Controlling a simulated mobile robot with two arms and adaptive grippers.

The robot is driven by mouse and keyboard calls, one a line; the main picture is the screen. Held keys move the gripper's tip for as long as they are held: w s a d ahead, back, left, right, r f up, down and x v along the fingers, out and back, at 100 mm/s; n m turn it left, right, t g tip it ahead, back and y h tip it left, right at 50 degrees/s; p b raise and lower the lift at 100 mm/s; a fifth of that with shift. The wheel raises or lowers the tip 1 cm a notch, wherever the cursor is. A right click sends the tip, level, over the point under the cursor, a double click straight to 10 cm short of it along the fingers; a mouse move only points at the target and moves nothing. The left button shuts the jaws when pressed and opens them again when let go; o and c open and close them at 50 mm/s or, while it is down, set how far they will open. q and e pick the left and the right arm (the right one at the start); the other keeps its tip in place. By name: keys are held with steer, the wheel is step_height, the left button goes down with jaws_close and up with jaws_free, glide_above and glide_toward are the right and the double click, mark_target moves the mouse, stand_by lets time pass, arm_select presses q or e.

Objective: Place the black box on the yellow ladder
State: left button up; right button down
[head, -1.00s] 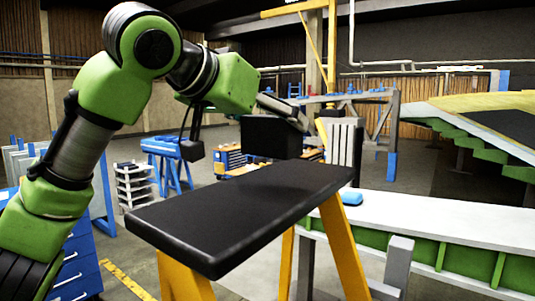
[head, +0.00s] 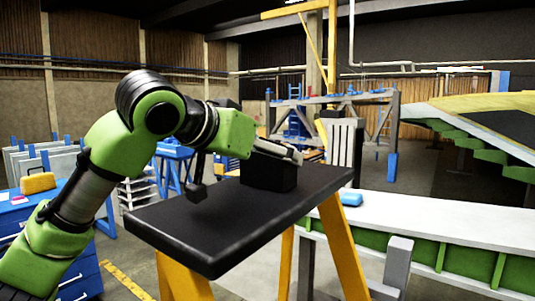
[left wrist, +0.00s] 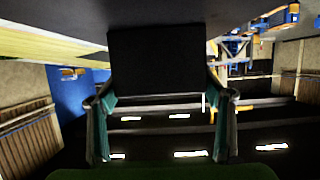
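The black box (head: 268,174) is at the far part of the black flat top (head: 215,218) of the yellow ladder (head: 345,250). Its underside looks on or very close to that top; black on black hides any small gap. My left gripper (head: 278,152) reaches over the box from the left. In the left wrist view, the box (left wrist: 155,62) sits between the two fingers of my left gripper (left wrist: 160,85), with the fingertips against its opposite sides. My right gripper is not in view.
A white-topped green bench (head: 430,222) with a blue object (head: 351,198) on it stands right of the ladder. A blue drawer cabinet (head: 70,265) with a yellow case (head: 38,183) stands at the left. The near part of the ladder top is clear.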

arm_select(q)
steer(key=shift+o, duration=0.6)
steer(key=shift+r, duration=0.2)
steer(key=v, duration=1.2)
